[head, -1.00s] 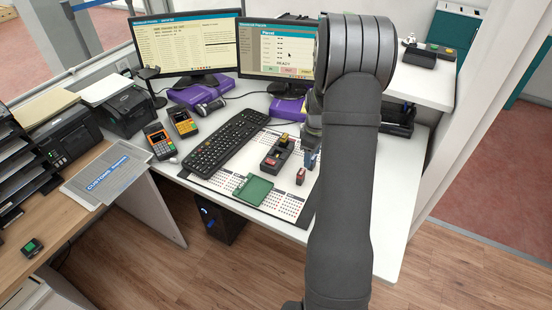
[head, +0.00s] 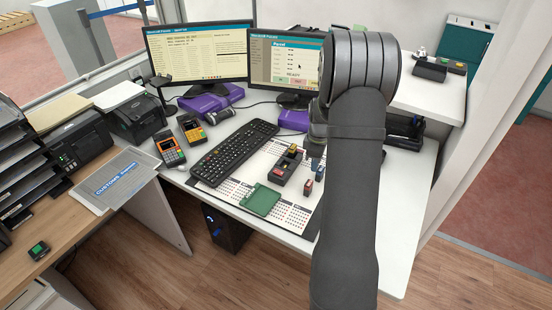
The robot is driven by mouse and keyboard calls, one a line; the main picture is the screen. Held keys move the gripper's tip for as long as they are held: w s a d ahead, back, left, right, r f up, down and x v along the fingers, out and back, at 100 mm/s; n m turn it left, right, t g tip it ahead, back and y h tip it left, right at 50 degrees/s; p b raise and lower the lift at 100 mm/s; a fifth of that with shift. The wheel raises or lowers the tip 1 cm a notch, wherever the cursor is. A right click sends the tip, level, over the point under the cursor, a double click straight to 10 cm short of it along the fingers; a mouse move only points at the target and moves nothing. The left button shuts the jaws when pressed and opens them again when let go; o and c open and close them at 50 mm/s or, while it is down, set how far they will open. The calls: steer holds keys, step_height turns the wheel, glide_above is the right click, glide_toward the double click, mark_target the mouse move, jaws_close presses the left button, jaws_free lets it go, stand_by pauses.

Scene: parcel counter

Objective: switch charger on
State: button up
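The charger (head: 286,166) appears to be the black block on the white printed desk mat, right of the keyboard. My gripper (head: 316,147) is mostly hidden behind my own arm, right of the charger's far end. Its fingers cannot be made out.
A green pad (head: 260,200) lies on the mat (head: 232,192) in front of the charger. The keyboard (head: 234,152) is to the left. Two monitors (head: 200,54) and purple stands (head: 212,102) are behind. Two card terminals (head: 170,151) stand farther left.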

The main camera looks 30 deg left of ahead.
mark_target(274, 170)
steer(key=a+n, duration=0.4)
steer(key=n, duration=0.1)
steer(key=s+a+r+n, duration=0.1)
steer(key=a+n, duration=0.8)
steer(key=n, duration=0.1)
steer(key=shift+s+a+r, duration=0.2)
steer(key=shift+s+a, duration=0.1)
steer(key=shift+s, duration=0.05)
jaws_close()
steer(key=shift+n, duration=0.7)
steer(key=shift+s+a+f, duration=0.1)
steer(key=shift+a+f, duration=0.1)
steer(key=shift+f, duration=0.95)
steer(key=shift+a+f, duration=0.15)
steer(key=shift+f, duration=1)
steer(key=shift+s+a+f, duration=0.1)
steer(key=shift+a+f, duration=0.1)
steer(key=shift+f, duration=0.95)
steer(key=shift+f, duration=0.65)
steer(key=shift+w+r, duration=0.1)
steer(key=shift+r, duration=2.45)
